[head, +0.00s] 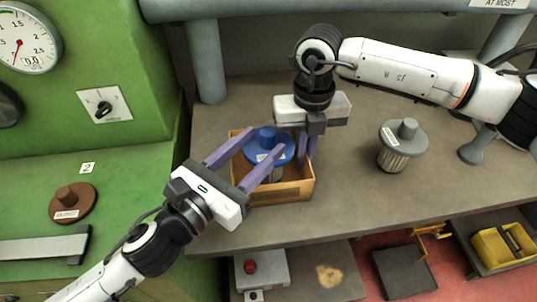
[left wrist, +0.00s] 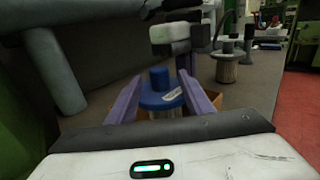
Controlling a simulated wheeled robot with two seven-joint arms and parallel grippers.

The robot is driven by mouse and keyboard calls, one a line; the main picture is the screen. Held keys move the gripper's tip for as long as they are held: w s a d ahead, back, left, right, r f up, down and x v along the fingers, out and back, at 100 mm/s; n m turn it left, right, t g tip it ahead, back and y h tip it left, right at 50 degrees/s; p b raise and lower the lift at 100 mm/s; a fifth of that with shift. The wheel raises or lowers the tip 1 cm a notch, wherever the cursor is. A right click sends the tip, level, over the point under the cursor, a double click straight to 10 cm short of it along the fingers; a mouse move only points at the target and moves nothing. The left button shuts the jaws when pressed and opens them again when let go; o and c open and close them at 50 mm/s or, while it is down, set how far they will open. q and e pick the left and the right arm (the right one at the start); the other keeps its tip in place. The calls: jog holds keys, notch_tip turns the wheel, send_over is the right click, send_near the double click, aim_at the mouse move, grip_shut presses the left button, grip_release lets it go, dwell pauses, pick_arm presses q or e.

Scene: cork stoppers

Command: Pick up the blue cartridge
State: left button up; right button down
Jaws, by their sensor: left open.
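The blue cartridge (head: 267,136) has a round lid with a central knob and a pale label. It stands in an open cardboard box (head: 280,194) on the grey table. My left gripper (head: 264,143) reaches in from the front left, open, with one purple finger on each side of the lid; contact cannot be told. The left wrist view shows the blue cartridge (left wrist: 160,97) between the spread fingers. My right gripper (head: 307,148) points down at the box's right rear, close beside the lid. Its fingers are partly hidden, so its opening is unclear.
A grey-lidded cartridge (head: 403,137) with a pleated body stands on the table to the right. A brown lid-shaped piece (head: 72,203) lies on the green cabinet at left. A grey post (head: 207,62) rises behind the box. The table between box and grey cartridge is clear.

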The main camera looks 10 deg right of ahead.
pick_arm(q)
jog(key=shift+x, duration=0.8)
grip_shut()
jog(key=shift+r, duration=0.1)
jog(key=shift+r, duration=0.15)
